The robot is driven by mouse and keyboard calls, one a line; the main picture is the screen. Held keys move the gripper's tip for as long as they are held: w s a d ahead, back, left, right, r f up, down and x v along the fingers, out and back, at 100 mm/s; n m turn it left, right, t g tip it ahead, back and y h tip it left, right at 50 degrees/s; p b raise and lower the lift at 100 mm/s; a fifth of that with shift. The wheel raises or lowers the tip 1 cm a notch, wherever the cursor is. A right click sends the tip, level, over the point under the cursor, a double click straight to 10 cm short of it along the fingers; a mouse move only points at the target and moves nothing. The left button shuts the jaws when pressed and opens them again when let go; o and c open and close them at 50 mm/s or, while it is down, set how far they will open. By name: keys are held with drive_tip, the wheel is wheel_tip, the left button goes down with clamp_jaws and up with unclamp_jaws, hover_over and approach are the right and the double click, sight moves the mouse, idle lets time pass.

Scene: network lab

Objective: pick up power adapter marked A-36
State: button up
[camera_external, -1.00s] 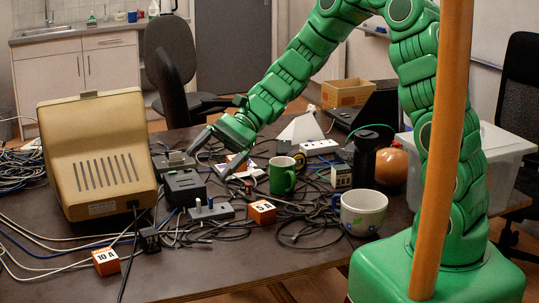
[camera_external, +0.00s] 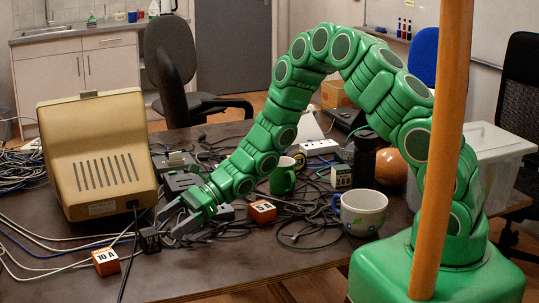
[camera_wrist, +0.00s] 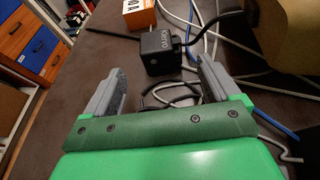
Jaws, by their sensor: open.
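A small black cube-shaped power adapter (camera_external: 149,240) stands on the dark table, right of an orange-and-white block marked 10 A. In the wrist view the adapter (camera_wrist: 160,52) has a black cable and white lettering that I cannot read surely, so I cannot confirm A-36. My gripper (camera_external: 170,223) is low over the table, just right of the adapter. In the wrist view my gripper (camera_wrist: 163,70) is open, its two fingers spread, with the adapter lying ahead between the fingertip directions. Nothing is held.
The 10 A block (camera_external: 106,261) sits close to the adapter. A beige monitor (camera_external: 97,155) stands behind it. White and blue cables (camera_wrist: 210,30) run beside the adapter. A green mug (camera_external: 283,178), a white cup (camera_external: 362,212) and an orange block (camera_external: 262,211) stand to the right.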

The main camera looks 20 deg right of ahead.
sight(149, 239)
drive_tip(key=shift+f+x, duration=0.2)
drive_tip(key=shift+x, duration=3.75)
drive_tip(key=shift+w, duration=0.15)
drive_tip(key=c, duration=1.2)
drive_tip(key=shift+o, duration=0.2)
